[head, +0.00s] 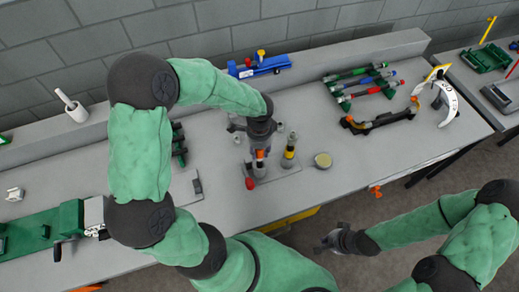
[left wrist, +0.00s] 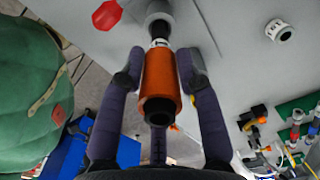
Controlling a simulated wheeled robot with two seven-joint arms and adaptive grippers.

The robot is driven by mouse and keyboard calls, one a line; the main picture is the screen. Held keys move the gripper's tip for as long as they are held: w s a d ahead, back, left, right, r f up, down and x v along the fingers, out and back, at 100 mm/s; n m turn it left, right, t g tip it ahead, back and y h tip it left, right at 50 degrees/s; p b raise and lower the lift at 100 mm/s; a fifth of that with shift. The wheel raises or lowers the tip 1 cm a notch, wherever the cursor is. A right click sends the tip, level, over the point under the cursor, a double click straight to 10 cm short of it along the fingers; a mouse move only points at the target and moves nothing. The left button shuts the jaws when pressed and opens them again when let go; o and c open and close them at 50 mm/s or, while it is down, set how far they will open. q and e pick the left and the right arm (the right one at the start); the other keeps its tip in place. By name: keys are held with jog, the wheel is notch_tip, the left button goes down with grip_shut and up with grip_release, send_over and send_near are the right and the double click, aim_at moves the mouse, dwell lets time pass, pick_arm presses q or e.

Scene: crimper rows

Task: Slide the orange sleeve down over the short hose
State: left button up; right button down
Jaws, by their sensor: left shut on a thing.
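The orange sleeve (left wrist: 160,75) is between the two fingers of my left gripper (left wrist: 161,78), which is shut on it. A dark, hollow tube end (left wrist: 158,108) shows at the sleeve's near end in the left wrist view. Beyond its far end are a pale metal fitting and a grey cylinder (left wrist: 158,24). I cannot tell how far the sleeve reaches over the hose. In the head view the sleeve (head: 260,154) shows small below my left gripper (head: 259,146), above the grey base plate. My right gripper (head: 328,241) hangs empty in front of the bench; its jaw opening is unclear.
A dark post with a yellow band (head: 290,150) stands close to the right of my left gripper. A red knob (head: 249,183) is at the plate's left. A rack of coloured tools (head: 362,85) stands farther back right.

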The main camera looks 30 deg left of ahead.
aim_at(259, 155)
pick_arm(q)
jog(key=shift+f+b, duration=1.25)
jog(key=shift+f, duration=0.5)
jog(key=o, duration=1)
jog(key=shift+r, duration=0.1)
notch_tip(259, 155, up, 12)
